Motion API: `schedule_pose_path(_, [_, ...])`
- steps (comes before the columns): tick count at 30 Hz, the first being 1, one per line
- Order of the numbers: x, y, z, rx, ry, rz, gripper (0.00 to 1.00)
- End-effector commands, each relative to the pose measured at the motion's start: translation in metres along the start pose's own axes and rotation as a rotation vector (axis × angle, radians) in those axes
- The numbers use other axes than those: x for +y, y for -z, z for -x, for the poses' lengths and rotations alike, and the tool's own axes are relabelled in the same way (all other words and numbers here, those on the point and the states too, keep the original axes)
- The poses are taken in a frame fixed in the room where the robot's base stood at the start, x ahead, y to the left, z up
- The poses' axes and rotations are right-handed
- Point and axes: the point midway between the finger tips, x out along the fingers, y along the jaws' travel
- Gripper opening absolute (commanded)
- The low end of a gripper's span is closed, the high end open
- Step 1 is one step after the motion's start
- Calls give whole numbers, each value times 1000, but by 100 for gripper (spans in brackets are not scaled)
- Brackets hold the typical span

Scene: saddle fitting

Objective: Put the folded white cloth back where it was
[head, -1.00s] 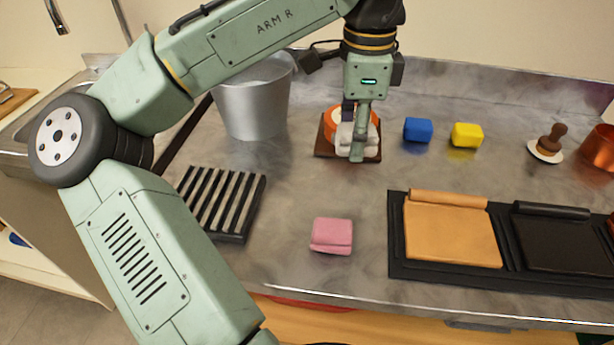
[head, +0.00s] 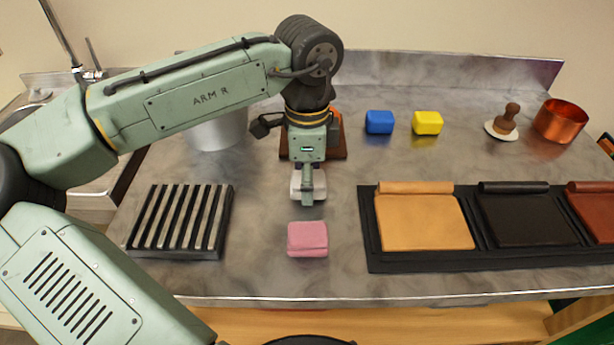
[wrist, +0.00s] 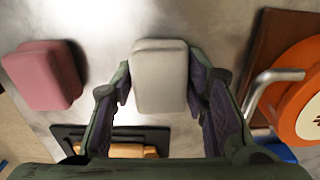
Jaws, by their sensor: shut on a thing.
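The folded white cloth (head: 296,184) is in my gripper (head: 308,190), in front of the wooden board at the back of the counter. In the wrist view the cloth (wrist: 160,76) sits between the two fingers of my gripper (wrist: 164,85), which are shut on it. In the head view the gripper covers part of the cloth. I cannot tell exactly how high it is above the counter. The folded pink cloth (head: 307,239) lies just in front of the gripper, and it also shows at the left in the wrist view (wrist: 42,76).
A slatted black rack (head: 180,222) is at left and a metal bucket (head: 217,132) behind it. Blue (head: 380,122) and yellow (head: 428,122) blocks stand at the back. A black tray (head: 372,235) holds leather pieces at right. An orange round thing (wrist: 290,100) is beside the gripper.

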Motion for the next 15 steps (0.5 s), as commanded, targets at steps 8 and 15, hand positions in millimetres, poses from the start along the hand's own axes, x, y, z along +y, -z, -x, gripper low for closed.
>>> schedule_pose_path(8, [0, 0, -1, 0, 1, 1, 15])
schedule_pose_path(15, [0, 0, -4, -1, 1, 1, 50])
